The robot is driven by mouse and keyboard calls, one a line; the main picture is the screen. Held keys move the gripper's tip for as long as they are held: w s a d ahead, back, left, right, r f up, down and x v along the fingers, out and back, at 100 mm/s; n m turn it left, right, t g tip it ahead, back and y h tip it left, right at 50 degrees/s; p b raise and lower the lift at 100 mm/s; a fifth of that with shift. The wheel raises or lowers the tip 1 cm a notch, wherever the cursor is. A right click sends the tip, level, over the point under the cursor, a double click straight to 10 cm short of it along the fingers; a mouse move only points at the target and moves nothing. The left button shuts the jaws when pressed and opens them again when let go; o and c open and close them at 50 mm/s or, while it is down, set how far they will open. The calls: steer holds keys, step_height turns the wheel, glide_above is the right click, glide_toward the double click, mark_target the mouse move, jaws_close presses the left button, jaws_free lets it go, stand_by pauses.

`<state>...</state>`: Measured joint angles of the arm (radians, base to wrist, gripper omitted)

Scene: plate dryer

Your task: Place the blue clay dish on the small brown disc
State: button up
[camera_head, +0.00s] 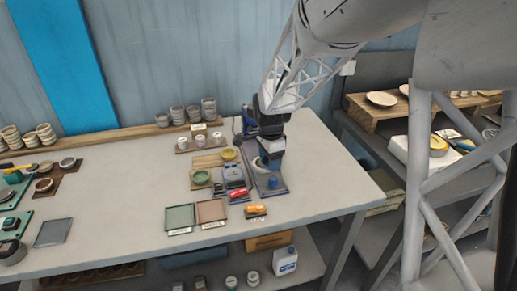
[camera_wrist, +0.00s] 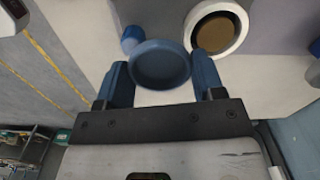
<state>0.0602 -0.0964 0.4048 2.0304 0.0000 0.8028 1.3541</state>
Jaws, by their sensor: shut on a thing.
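The blue clay dish (camera_wrist: 160,64) is a round, shallow dish held between the two blue fingers of my gripper (camera_wrist: 163,78) in the wrist view. My gripper is shut on it. The small brown disc (camera_wrist: 216,27) lies inside a white ring, to the right of and beyond the dish in that view; the dish is beside it, not over its middle. In the head view my gripper (camera_head: 271,160) is low over the grey tray at the right of the table. The white ring (camera_head: 260,165) shows partly beside it. The dish cannot be made out clearly there.
A small blue cylinder (camera_wrist: 131,37) stands close to the held dish; it also shows on the grey tray (camera_head: 279,191) in the head view. The table's right side is clear.

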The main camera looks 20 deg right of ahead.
steer(key=w, duration=0.7)
steer(key=shift+w+d+f, duration=0.15)
steer(key=shift+d+f, duration=0.05)
steer(key=shift+f, duration=0.15)
steer(key=shift+f, duration=1.75)
steer(key=shift+f, duration=0.15)
steer(key=o, duration=0.9)
step_height(320, 180, up, 12)
steer(key=shift+r, duration=0.15)
